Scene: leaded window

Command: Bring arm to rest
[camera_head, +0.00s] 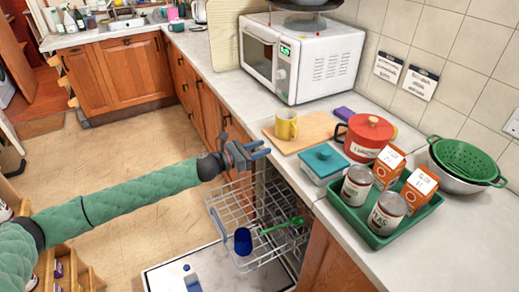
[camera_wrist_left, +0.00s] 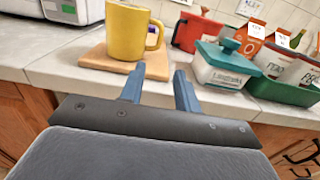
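My left arm (camera_head: 120,199) comes in from the left, in a green quilted sleeve. My left gripper (camera_head: 262,148) is above the open dishwasher's rack, in front of the counter edge. In the left wrist view its two blue fingers (camera_wrist_left: 160,92) stand apart with nothing between them. The yellow mug (camera_wrist_left: 133,32) on the wooden board lies beyond the fingers, apart from them; it also shows in the head view (camera_head: 286,124). My right gripper is in neither view.
The dishwasher rack (camera_head: 222,199) is pulled out, holding a blue cup (camera_head: 243,241) and a green spoon (camera_head: 284,225). On the counter are a microwave (camera_head: 302,58), a red pot (camera_head: 367,134), a teal-lidded box (camera_head: 324,162), a green tray (camera_head: 372,236) and a green colander (camera_head: 464,160).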

